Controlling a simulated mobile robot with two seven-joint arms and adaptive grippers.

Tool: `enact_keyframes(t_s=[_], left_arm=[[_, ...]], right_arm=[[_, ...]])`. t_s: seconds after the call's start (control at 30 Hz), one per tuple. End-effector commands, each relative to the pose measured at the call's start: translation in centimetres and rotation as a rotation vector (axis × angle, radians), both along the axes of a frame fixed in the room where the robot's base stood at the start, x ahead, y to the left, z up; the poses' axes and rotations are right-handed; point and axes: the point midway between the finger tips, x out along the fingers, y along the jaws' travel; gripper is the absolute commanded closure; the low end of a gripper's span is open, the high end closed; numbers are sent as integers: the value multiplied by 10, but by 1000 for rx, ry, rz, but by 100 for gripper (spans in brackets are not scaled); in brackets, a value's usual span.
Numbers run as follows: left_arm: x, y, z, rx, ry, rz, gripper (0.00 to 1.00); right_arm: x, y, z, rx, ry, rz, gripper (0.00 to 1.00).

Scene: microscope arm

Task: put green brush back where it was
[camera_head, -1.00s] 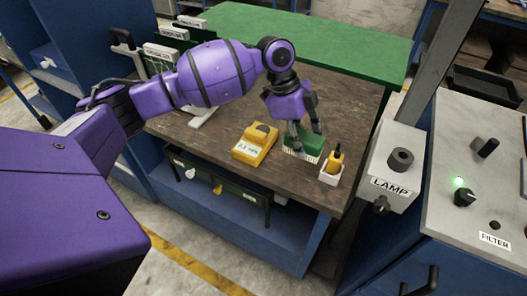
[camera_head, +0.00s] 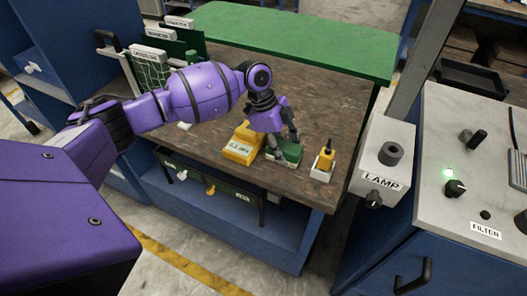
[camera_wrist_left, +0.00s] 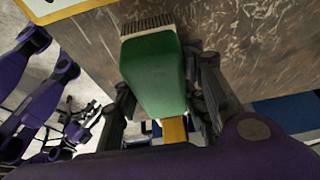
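The green brush (camera_head: 291,152) is at the wooden bench top near its front edge, between a yellow device and a small white holder. My left gripper (camera_head: 285,144) comes down over it, with a finger on each side. In the left wrist view the green brush (camera_wrist_left: 155,75) lies between the fingers of my left gripper (camera_wrist_left: 163,95), its pale bristles toward the top. The fingers look shut on it. Whether the bristles touch the bench I cannot tell. My right gripper is not in view.
The yellow device (camera_head: 243,146) stands left of the brush. The white holder (camera_head: 322,173) with a yellow tool (camera_head: 326,158) stands to its right. The lamp box (camera_head: 383,160) is beyond the bench's right edge. Labelled upright panels (camera_head: 150,66) stand at the back left. Bench behind the brush is clear.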

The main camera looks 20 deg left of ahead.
Motion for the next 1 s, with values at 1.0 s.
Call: enact_keyframes(t_s=[1.0], left_arm=[[2, 36, 90, 0, -4, -1, 43]], right_arm=[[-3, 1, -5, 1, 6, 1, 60]])
